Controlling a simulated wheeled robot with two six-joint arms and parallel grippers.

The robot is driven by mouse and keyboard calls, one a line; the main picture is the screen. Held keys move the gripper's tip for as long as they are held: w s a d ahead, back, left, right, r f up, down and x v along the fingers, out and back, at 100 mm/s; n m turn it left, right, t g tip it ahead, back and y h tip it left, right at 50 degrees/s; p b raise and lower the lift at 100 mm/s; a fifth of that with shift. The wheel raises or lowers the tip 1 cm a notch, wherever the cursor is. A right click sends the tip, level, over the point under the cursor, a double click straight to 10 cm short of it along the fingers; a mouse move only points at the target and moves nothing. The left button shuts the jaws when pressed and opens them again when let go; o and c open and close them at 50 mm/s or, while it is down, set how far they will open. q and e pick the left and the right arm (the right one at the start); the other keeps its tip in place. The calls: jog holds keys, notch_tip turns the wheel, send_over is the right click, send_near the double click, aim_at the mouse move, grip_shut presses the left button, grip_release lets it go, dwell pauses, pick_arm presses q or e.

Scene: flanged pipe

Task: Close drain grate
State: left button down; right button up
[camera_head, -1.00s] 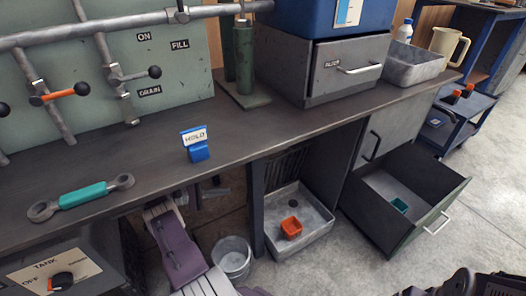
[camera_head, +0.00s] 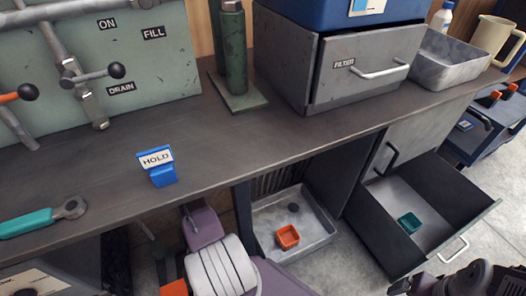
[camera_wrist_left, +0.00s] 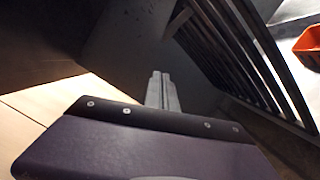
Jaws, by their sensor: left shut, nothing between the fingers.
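The drain grate (camera_head: 283,181) is a dark slatted panel standing steeply tilted under the bench, at the back of a grey basin (camera_head: 324,247). It also shows in the left wrist view (camera_wrist_left: 245,60), upper right of centre. The basin has a dark round drain hole (camera_head: 293,208) in its floor. My left arm reaches under the bench, and its gripper is hidden in the head view. In the left wrist view my left gripper (camera_wrist_left: 163,76) is shut and empty, left of the slats; I cannot tell if it touches them. My right gripper's fingers are not visible.
An orange cup (camera_head: 287,236) sits in the basin, close to the drain hole. An open drawer (camera_head: 400,245) with a teal cup (camera_head: 409,222) is right of the basin. The bench top (camera_head: 240,150) overhangs the grate and carries a blue HOLD sign (camera_head: 156,167).

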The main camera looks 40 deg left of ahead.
pick_arm(q)
jog(key=w+d+r, duration=0.2)
jog(key=w+d, duration=0.1)
jog(key=d, duration=0.4)
jog(key=shift+d, duration=0.2)
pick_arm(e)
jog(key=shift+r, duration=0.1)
